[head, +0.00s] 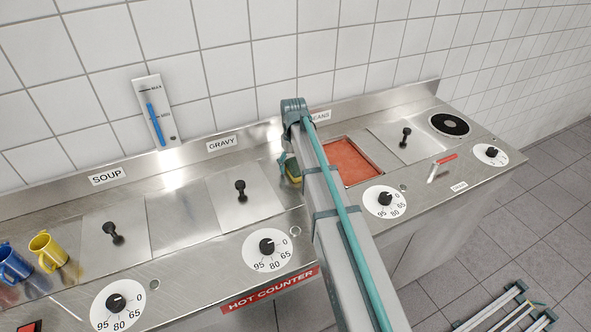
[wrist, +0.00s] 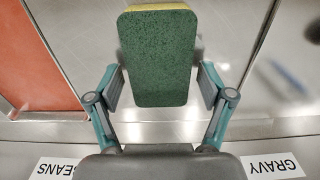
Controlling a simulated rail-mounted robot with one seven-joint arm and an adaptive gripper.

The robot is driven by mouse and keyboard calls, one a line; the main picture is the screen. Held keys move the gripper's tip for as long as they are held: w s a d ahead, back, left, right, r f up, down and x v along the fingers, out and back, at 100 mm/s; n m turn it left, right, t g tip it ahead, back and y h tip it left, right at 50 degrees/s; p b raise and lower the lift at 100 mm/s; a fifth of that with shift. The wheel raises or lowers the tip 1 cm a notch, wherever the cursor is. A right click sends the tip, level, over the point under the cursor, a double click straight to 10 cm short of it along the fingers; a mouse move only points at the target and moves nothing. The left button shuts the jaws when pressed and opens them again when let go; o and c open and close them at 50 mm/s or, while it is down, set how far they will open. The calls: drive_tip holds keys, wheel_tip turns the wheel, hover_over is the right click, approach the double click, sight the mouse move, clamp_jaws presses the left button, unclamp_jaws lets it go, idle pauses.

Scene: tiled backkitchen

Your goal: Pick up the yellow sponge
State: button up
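The sponge (wrist: 158,58) is in the middle of the wrist view. Its dark green scouring face is toward the camera, and a strip of yellow shows along its top edge. My gripper (wrist: 160,78) is open, with one finger on each side of the sponge's lower half and narrow gaps between pads and sponge. In the head view the sponge (head: 293,172) is a small yellow and green patch on the counter between the gravy and beans labels, mostly hidden by my gripper (head: 288,162) and arm.
An open orange-red beans well (head: 347,160) lies right of the sponge. The gravy lid (head: 243,203) with a black knob lies to the left. Blue (head: 13,263) and yellow (head: 47,250) mugs stand far left. A tiled wall (head: 240,50) rises behind.

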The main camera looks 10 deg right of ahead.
drive_tip(key=c, duration=0.5)
drive_tip(key=shift+c, duration=0.2)
drive_tip(key=shift+r, duration=0.15)
drive_tip(key=shift+r, duration=0.6)
drive_tip(key=s+r+b, duration=0.1)
drive_tip(key=r, duration=0.1)
drive_tip(key=s+r+b, duration=0.1)
drive_tip(key=s+r, duration=0.1)
drive_tip(key=s+r+b, duration=0.1)
drive_tip(key=s+r, duration=0.1)
drive_tip(key=r, duration=0.1)
drive_tip(key=shift+s+a+r, duration=0.1)
drive_tip(key=shift+a, duration=0.1)
drive_tip(key=s+r+b, duration=0.2)
drive_tip(key=s+r, duration=0.2)
drive_tip(key=s, duration=0.4)
drive_tip(key=shift+s+a+r, duration=0.15)
drive_tip(key=shift+s+a, duration=0.15)
drive_tip(key=shift+s, duration=0.1)
